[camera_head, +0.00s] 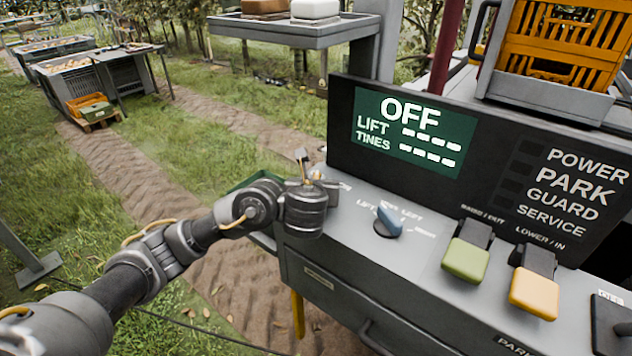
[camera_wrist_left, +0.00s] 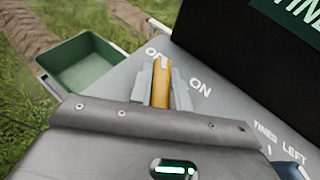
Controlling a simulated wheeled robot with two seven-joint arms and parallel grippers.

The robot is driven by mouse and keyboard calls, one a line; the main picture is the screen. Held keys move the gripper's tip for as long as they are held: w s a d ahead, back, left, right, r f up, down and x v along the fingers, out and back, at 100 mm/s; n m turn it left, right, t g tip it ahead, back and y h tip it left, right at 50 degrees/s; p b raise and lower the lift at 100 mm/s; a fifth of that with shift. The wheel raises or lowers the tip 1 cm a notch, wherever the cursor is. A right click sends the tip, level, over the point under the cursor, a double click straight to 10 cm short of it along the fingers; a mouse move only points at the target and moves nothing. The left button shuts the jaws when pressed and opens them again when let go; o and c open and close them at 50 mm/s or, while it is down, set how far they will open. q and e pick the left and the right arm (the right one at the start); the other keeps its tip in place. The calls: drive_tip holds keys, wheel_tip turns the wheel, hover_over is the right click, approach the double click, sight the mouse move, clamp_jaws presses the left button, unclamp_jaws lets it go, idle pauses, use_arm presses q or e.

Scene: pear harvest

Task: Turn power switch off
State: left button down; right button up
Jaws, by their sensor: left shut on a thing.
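The power switch (camera_wrist_left: 161,80) is a yellow-orange lever on the grey console top, standing between my left gripper's fingers in the left wrist view. The white OFF label is at its upper left, partly covered, and the ON label (camera_wrist_left: 201,87) is to its right. The lever's tip lies nearer OFF. My left gripper (camera_wrist_left: 161,92) is shut on the lever. In the head view my left gripper (camera_head: 318,182) is at the console's left end and hides most of the switch. The display (camera_head: 415,130) reads OFF, with dashes beside LIFT and TINES. My right gripper is not in view.
A blue selector knob (camera_head: 388,223) is right of the gripper. A green lever (camera_head: 466,260) and a yellow lever (camera_head: 535,293) stand farther right. The dark upright panel (camera_head: 500,160) rises behind. A green tray (camera_wrist_left: 85,65) is beside the console's left edge.

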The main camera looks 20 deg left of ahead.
use_arm(q)
drive_tip(key=c, duration=1.3)
unclamp_jaws()
drive_tip(key=p+v, duration=0.2)
drive_tip(key=v, duration=0.8)
drive_tip(key=shift+p, duration=0.3)
drive_tip(key=shift+s+r, duration=0.15)
drive_tip(key=shift+s, duration=0.25)
